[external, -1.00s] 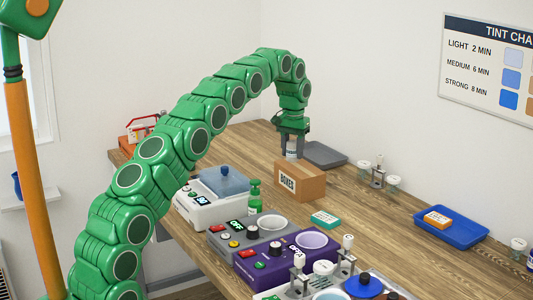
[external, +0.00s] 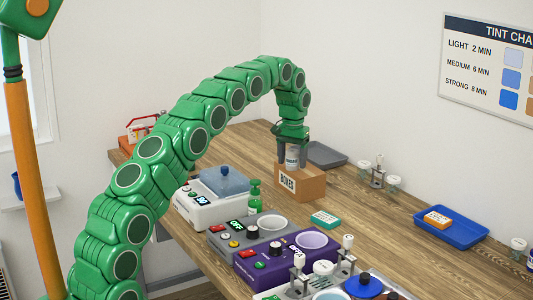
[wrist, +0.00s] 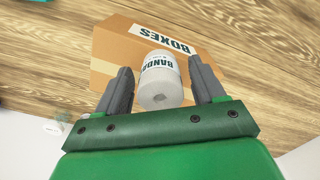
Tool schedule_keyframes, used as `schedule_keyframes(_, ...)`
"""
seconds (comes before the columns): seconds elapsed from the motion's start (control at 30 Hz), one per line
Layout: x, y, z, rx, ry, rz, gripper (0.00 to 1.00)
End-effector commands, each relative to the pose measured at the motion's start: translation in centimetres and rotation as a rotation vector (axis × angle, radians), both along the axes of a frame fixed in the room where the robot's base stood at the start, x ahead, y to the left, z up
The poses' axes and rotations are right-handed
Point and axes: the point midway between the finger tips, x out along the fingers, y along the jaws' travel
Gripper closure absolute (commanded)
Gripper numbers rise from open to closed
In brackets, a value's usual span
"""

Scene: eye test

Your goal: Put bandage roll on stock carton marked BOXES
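The bandage roll (external: 292,155) is a white cylinder with a printed label; it stands upright on top of the brown stock carton marked BOXES (external: 309,186). In the wrist view the roll (wrist: 158,75) shows over the carton (wrist: 112,47), whose BOXES label faces the top of the picture. My gripper (external: 293,161) is above the carton with one finger on each side of the roll. In the wrist view my gripper (wrist: 160,66) shows a narrow gap between each finger and the roll, so it is open around it.
A grey tray (external: 326,154) lies just behind the carton. A teal box (external: 325,219) lies in front. A blue tray (external: 451,229) is at the right, with bare wood between.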

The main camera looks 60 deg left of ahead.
Motion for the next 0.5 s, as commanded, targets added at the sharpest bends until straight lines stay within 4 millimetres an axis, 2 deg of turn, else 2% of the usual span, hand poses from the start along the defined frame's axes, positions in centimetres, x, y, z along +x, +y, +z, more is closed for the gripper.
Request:
schedule_keyframes(0.27,0.0,0.0,0.2,0.0,0.0,0.0,0.31)
schedule_keyframes(0.5,0.2,0.0,2.0,0.002,-0.004,-0.001,0.31)
